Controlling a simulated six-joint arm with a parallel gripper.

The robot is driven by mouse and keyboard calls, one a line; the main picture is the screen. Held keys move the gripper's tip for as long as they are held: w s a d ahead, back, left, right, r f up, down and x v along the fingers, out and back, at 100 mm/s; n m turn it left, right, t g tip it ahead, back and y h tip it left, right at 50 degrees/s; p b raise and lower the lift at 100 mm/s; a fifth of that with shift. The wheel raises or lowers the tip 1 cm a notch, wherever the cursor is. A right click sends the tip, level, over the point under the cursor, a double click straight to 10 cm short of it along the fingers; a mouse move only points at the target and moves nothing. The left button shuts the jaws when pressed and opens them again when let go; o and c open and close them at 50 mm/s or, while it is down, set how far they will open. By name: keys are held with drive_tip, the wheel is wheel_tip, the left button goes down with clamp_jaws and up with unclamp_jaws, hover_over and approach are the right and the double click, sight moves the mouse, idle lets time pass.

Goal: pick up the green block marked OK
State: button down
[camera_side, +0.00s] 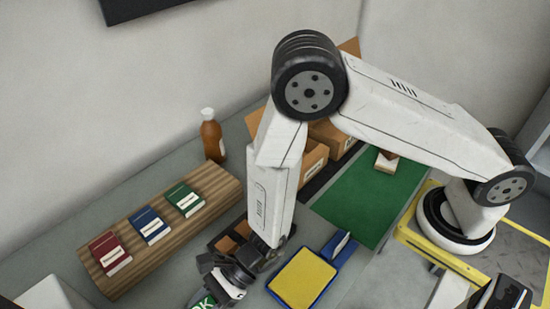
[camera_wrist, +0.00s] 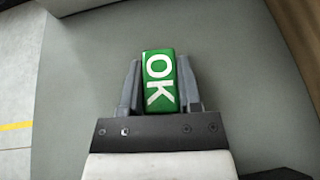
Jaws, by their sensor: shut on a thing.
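The green block marked OK (camera_wrist: 160,82) sits between the two fingers of my gripper (camera_wrist: 160,88) in the wrist view. Its white letters face the camera, and the fingers press on its left and right sides. In the side view my gripper (camera_side: 218,295) is low at the bottom edge, and only part of the green block (camera_side: 203,303) shows there. The frames do not clearly show whether the block touches the grey table or is above it.
A wooden board (camera_side: 214,178) holds red, blue and green boxes at the left. A brown bottle (camera_side: 211,136) stands behind it. A blue tray with a yellow pad (camera_side: 304,279) lies right of my gripper. A green mat (camera_side: 365,200) and cardboard boxes (camera_side: 312,160) are farther back.

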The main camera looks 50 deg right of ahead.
sight(201, 308)
drive_tip(key=shift+r, duration=0.1)
drive_tip(key=shift+r, duration=4.9)
